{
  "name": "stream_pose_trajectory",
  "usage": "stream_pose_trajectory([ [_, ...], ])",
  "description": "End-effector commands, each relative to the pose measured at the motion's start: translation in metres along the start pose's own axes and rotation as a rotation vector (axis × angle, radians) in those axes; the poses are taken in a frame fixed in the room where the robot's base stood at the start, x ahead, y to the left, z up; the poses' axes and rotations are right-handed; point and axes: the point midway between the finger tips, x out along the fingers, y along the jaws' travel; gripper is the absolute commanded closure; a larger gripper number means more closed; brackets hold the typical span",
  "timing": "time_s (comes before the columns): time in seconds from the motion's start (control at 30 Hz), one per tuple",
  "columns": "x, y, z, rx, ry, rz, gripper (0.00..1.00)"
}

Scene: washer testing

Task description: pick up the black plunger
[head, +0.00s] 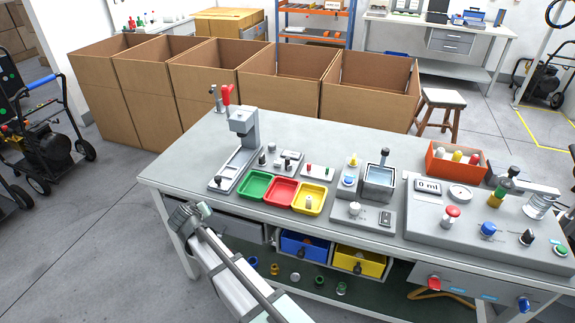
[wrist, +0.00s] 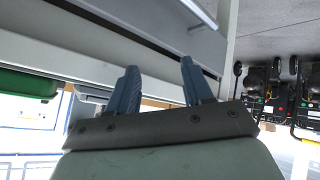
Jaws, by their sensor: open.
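Which part is the black plunger is not certain. A dark-topped upright rod (head: 384,154) stands at the square grey basin (head: 378,182) mid-bench, and another dark-topped piece (head: 514,171) stands above a green and yellow part at the right. Small dark pegs also stand on the plates left of the middle. My gripper (head: 188,213) is at the bench's front left edge, well left of all these. In the wrist view my gripper (wrist: 160,80) has its two blue-grey fingers apart with nothing between them. No plunger can be made out in that view.
The grey workbench (head: 205,150) carries a press stand (head: 246,140), green (head: 256,185), red (head: 281,191) and yellow (head: 313,199) trays, an orange bin (head: 432,160) and a control panel (head: 415,222). Cardboard boxes (head: 200,85) stand behind. Blue (head: 303,246) and yellow (head: 362,262) bins sit below.

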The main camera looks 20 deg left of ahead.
Motion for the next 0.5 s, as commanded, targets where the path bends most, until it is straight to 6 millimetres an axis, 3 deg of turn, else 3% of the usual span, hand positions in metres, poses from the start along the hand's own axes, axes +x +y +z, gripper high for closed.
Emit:
stream_pose_trajectory([
  [0.03,-0.008,-0.001,-0.032,-0.003,0.064,0.019,0.49],
  [0.2,-0.052,-0.002,-0.132,-0.015,0.293,0.079,0.49],
  [0.3,-0.079,-0.005,-0.179,-0.024,0.407,0.098,0.49],
  [0.5,-0.122,-0.009,-0.239,-0.040,0.557,0.118,0.49],
])
